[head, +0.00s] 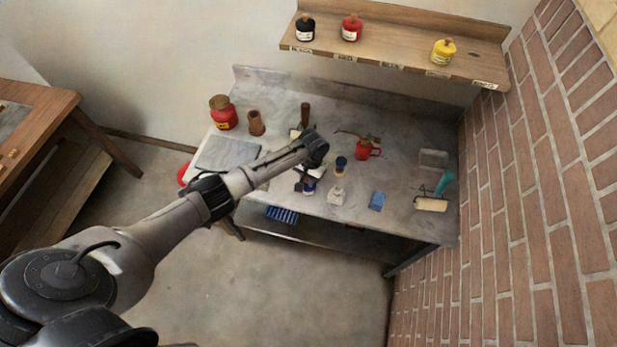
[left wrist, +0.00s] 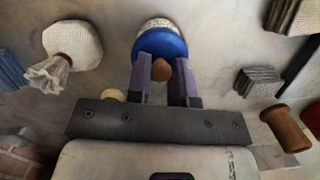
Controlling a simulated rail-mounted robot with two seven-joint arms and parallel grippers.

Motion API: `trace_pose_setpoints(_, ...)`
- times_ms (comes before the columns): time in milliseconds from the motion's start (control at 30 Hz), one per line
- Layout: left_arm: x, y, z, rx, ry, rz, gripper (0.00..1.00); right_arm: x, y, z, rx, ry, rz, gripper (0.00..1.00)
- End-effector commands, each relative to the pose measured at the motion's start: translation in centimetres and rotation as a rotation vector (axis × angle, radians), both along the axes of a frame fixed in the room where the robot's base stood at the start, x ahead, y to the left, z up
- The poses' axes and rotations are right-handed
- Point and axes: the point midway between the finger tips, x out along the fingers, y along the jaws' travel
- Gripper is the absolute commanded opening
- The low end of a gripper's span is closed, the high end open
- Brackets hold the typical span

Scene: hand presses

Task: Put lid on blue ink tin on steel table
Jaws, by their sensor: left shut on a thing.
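The blue ink tin (head: 309,187) stands near the front edge of the steel table (head: 290,205), with a white label on its side. It also shows in the left wrist view (left wrist: 160,42). My left gripper (head: 303,182) reaches down over it. In the left wrist view, the fingers (left wrist: 160,82) are shut on the brown knob (left wrist: 160,70) of the lid, right against the tin's blue top. The lid looks in line with the tin; whether it is fully seated I cannot tell. My right gripper is not in view.
A red oil can (head: 363,149), blue cloth (head: 377,201) and red can (head: 223,113) are on the table. The shelf (head: 400,55) above holds black, red and yellow tins.

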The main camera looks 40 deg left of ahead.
Motion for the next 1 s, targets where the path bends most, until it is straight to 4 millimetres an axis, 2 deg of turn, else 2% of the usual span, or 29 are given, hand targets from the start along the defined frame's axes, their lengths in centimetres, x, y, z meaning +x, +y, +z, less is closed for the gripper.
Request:
trace_pose_setpoints(33, 0.0, 0.01, 0.0, 0.0, 0.0, 0.0, 0.0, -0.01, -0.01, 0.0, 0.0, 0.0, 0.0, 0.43)
trace_pose_setpoints(67, 0.0, 0.01, 0.01, 0.0, 0.0, 0.0, 0.24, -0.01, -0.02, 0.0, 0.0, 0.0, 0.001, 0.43)
trace_pose_setpoints(333, 0.0, 0.02, 0.01, 0.0, 0.0, 0.0, 0.5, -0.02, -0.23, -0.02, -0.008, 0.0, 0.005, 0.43)
trace_pose_setpoints(500, 0.0, 0.03, 0.01, 0.0, 0.0, 0.0, 0.51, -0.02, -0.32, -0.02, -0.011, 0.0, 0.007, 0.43)
trace_pose_setpoints(767, 0.0, 0.03, 0.01, 0.0, 0.0, 0.0, 0.76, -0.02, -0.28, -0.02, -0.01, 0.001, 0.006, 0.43)
trace_pose_setpoints(1000, 0.0, 0.03, 0.03, 0.0, 0.0, 0.0, 0.76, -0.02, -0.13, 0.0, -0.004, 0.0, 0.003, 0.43)
